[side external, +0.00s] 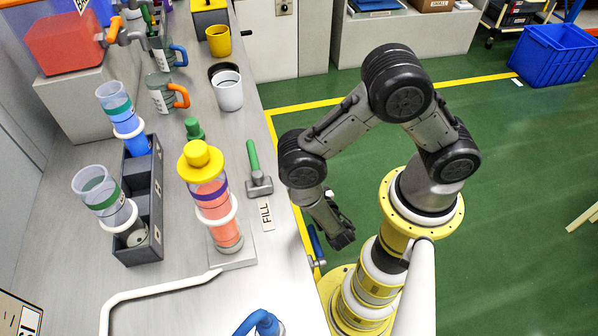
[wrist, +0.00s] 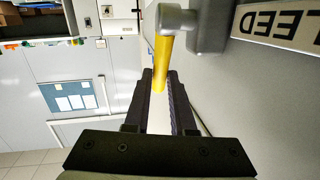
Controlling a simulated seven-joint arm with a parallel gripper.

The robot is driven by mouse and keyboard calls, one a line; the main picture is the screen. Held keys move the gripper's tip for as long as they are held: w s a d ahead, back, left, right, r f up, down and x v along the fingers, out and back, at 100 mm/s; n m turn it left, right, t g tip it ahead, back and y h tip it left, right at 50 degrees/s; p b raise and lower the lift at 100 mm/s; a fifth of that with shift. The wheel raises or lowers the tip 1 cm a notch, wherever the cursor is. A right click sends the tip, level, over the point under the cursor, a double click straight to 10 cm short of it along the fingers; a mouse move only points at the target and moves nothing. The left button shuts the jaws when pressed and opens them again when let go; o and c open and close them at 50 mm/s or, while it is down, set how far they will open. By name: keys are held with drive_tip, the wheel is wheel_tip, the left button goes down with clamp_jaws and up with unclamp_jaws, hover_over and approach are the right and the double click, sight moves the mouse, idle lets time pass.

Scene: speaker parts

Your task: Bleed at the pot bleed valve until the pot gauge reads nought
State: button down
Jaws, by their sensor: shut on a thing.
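The bleed valve shows in the wrist view as a grey body (wrist: 207,24) with a yellow lever (wrist: 163,58), beside a BLEED label (wrist: 280,24) seen upside down. My gripper (wrist: 159,84) is shut on the yellow lever, which lies between the two dark fingers. In the side external view my gripper (side external: 342,236) is low, just off the bench's right edge; the held lever cannot be made out there. A clear cylinder of red liquid (side external: 212,197) with a yellow cap stands on a grey base. I cannot pick out a readable pot gauge in either view.
A green-handled valve (side external: 255,170) lies by a FILL label (side external: 266,215) on the bench. A blue lever (side external: 315,243) is close to my gripper. Mugs stand farther back. The green floor right of my arm is mostly clear.

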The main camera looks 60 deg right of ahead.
drive_tip(key=c, duration=0.8)
unclamp_jaws()
drive_tip(key=shift+o, duration=0.2)
drive_tip(key=shift+a, duration=0.1)
drive_tip(key=v, duration=0.7)
drive_tip(key=shift+s, duration=0.2)
